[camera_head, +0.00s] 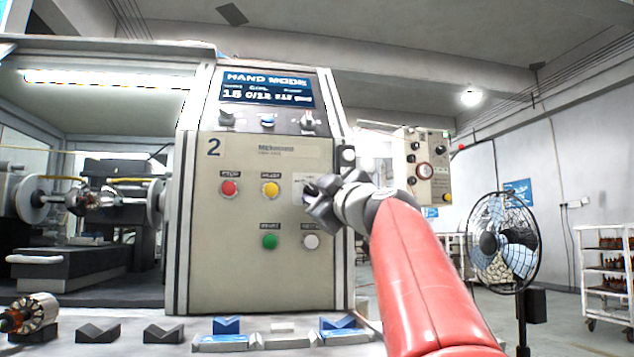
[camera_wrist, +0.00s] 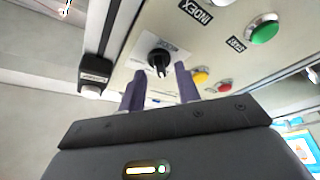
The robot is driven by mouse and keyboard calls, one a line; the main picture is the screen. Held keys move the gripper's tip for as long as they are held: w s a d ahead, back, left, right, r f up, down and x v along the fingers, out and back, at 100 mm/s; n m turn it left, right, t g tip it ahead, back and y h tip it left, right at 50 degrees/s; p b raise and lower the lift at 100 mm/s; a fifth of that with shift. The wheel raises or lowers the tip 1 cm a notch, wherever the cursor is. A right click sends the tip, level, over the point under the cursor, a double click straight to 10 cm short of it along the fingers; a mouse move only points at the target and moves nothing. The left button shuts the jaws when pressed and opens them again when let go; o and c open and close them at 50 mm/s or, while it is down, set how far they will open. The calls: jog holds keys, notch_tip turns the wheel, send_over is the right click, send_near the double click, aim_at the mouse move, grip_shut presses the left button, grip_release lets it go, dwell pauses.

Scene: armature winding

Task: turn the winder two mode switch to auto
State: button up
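The winder two panel (camera_head: 255,270), marked "2", fills the middle of the head view. Its screen (camera_head: 265,90) reads "HAND MODE". The mode switch (camera_wrist: 158,62) is a black rotary knob on a pale label plate in the wrist view; in the head view my gripper mostly covers it. My gripper (camera_wrist: 160,72) is open, with its two dark fingertips on either side of the knob in that view. A gap shows between each finger and the knob. I cannot tell how deep the knob sits between them. The words on the label plate are not readable.
A red button (camera_head: 229,188) and a yellow button (camera_head: 270,188) sit left of the switch. A green button (camera_head: 269,241) and a white button (camera_head: 310,241) are below. A dark box (camera_wrist: 95,72) juts out near the panel edge. A fan (camera_head: 503,240) stands at right.

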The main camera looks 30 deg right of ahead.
jog(key=shift+w+r, duration=0.1)
jog(key=shift+w, duration=0.25)
grip_shut()
